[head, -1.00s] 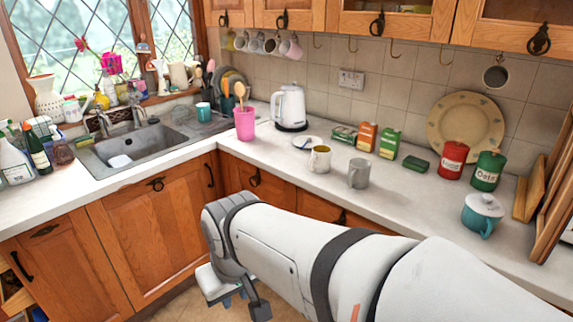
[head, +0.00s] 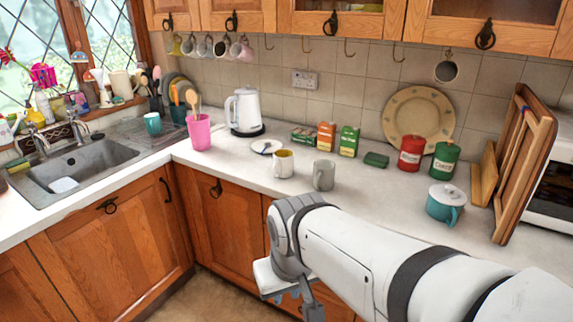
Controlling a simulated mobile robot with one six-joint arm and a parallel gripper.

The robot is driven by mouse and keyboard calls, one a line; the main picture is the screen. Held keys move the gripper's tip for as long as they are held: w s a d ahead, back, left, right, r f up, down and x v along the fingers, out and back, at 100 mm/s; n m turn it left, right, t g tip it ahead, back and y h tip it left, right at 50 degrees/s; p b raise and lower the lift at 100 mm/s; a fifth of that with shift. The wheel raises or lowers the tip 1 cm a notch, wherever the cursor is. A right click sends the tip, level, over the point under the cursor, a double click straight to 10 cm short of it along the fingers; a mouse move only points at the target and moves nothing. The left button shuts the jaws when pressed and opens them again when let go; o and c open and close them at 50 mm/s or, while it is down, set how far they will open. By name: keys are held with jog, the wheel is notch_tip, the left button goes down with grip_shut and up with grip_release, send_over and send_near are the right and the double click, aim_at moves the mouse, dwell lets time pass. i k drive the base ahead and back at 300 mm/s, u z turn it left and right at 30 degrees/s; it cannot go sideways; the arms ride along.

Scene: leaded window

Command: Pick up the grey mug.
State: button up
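The grey mug (head: 324,175) stands upright on the white counter in the head view, near the front edge, just above my arm in the picture. A white mug with a yellow inside (head: 284,163) stands close to its left, apart from it. My gripper (head: 290,300) hangs low in front of the cupboards, below the counter edge and apart from the mug. Its fingers are partly hidden by my wrist and cut by the lower frame edge, so its opening is unclear.
The counter (head: 380,205) is clear right of the grey mug. Food boxes (head: 326,136), a dark green tin (head: 376,160) and a teal lidded pot (head: 446,203) stand behind and right. A pink utensil pot (head: 199,132) and white kettle (head: 244,110) stand left. Mugs hang above.

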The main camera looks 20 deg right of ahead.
aim_at(322, 178)
jog(key=i, duration=1)
jog(key=z, duration=0.1)
